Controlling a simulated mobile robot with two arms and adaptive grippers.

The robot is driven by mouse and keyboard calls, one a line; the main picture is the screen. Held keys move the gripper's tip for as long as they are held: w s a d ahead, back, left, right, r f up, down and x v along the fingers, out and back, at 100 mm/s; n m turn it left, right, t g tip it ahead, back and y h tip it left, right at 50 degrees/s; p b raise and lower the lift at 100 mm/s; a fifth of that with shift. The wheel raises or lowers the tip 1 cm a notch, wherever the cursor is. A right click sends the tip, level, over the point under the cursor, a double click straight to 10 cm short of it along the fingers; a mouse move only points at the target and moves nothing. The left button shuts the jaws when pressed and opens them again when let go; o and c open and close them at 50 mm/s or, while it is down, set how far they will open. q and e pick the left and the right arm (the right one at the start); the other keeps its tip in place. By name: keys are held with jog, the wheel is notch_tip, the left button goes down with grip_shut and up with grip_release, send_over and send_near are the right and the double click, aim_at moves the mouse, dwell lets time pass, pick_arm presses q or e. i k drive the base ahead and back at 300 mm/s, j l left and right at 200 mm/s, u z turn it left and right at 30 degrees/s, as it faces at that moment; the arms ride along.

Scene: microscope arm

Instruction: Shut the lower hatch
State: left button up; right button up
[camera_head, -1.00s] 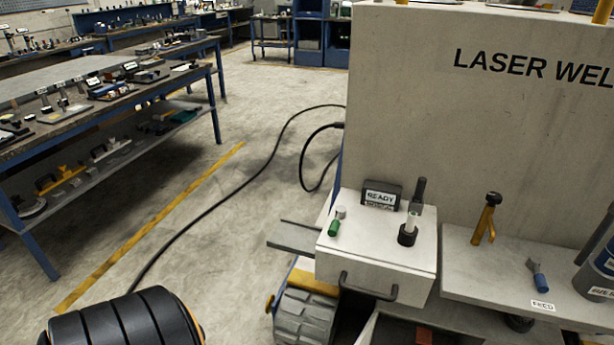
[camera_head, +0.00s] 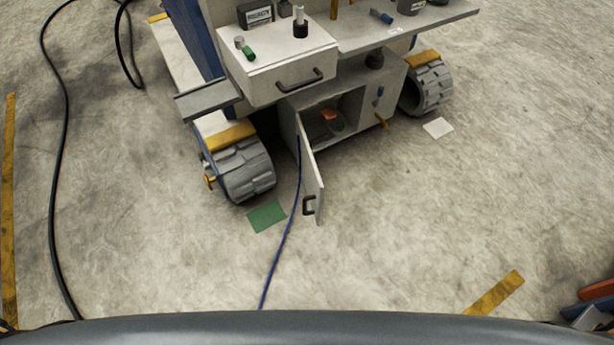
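The lower hatch (camera_head: 311,178) is a pale door with a dark handle (camera_head: 309,205). It stands wide open on the low cabinet (camera_head: 395,98) under the machine, swung out toward me from the left side of the opening. Inside the cabinet (camera_head: 343,112) I see an orange-red item and a dark greenish item. A blue cable (camera_head: 284,245) runs along the hatch near its hinge side and down across the floor toward me. Neither of my grippers shows in the head view.
Treaded wheels (camera_head: 242,170) flank the cabinet. A green sheet (camera_head: 267,216) lies on the floor left of the hatch, a white sheet (camera_head: 438,128) to the right. The floor in front is mostly clear.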

aim_at(313, 182)
jog(key=i+j+z, duration=0.35)
jog(key=j, duration=0.25)
jog(key=i+j+z, duration=0.15)
jog(key=j, duration=0.2)
jog(key=i, duration=0.05)
